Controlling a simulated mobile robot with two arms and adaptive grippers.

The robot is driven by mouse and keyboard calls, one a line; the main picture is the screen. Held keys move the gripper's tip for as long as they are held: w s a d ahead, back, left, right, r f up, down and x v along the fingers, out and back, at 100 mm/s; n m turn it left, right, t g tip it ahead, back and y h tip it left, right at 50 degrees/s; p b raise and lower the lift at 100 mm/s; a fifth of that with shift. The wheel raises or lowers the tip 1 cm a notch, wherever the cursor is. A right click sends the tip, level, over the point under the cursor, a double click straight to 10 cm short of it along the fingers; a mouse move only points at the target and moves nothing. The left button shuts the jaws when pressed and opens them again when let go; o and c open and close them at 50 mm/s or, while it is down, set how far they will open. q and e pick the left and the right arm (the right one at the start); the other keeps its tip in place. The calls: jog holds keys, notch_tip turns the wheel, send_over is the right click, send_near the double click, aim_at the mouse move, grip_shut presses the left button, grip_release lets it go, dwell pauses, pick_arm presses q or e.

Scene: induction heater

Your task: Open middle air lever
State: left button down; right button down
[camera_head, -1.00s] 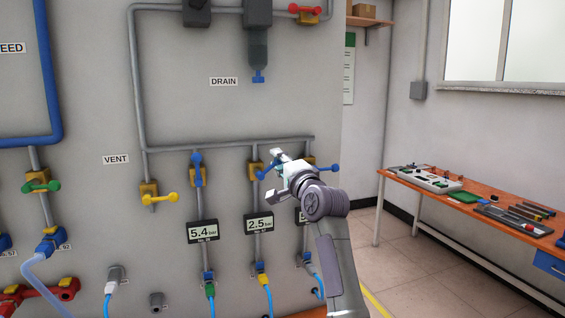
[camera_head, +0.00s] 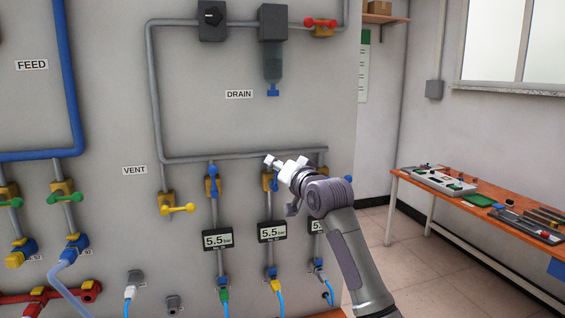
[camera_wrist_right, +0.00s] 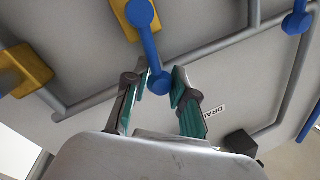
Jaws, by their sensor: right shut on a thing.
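The middle air lever (camera_head: 274,182) is blue, on a yellow valve on a vertical pipe, and stands roughly along the pipe. My right gripper (camera_head: 271,162) is at its upper end and partly covers it. In the right wrist view, the lever's round blue end (camera_wrist_right: 158,83) lies between the two teal-padded fingers (camera_wrist_right: 161,77), which are shut on it. The gauge (camera_head: 272,232) below this lever reads 5.5 bar. My left gripper is not in view.
The left blue lever (camera_head: 213,183) stands upright, with a 5.5 gauge (camera_head: 217,239) below. My right arm hides the right valve and part of its gauge (camera_head: 316,226). A grey pipe (camera_head: 235,155) runs just above. An orange workbench (camera_head: 412,187) stands to the right.

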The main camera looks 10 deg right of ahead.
jog(key=shift+a+r+n, duration=0.15)
jog(key=shift+a+n, duration=0.2)
jog(key=shift+n, duration=0.05)
jog(key=c, duration=1.1)
grip_release()
jog(key=shift+a+f, duration=0.1)
jog(key=shift+f, duration=0.1)
jog(key=shift+o, duration=0.9)
jog(key=shift+a, duration=0.2)
jog(key=shift+d, duration=0.1)
jog(key=shift+s+d, duration=0.1)
jog(key=shift+d, duration=0.05)
jog(key=shift+s+d, duration=0.1)
jog(key=shift+s, duration=0.25)
jog(key=v, duration=1.1)
jog(key=shift+a+r, duration=0.15)
jog(key=shift+a, duration=0.1)
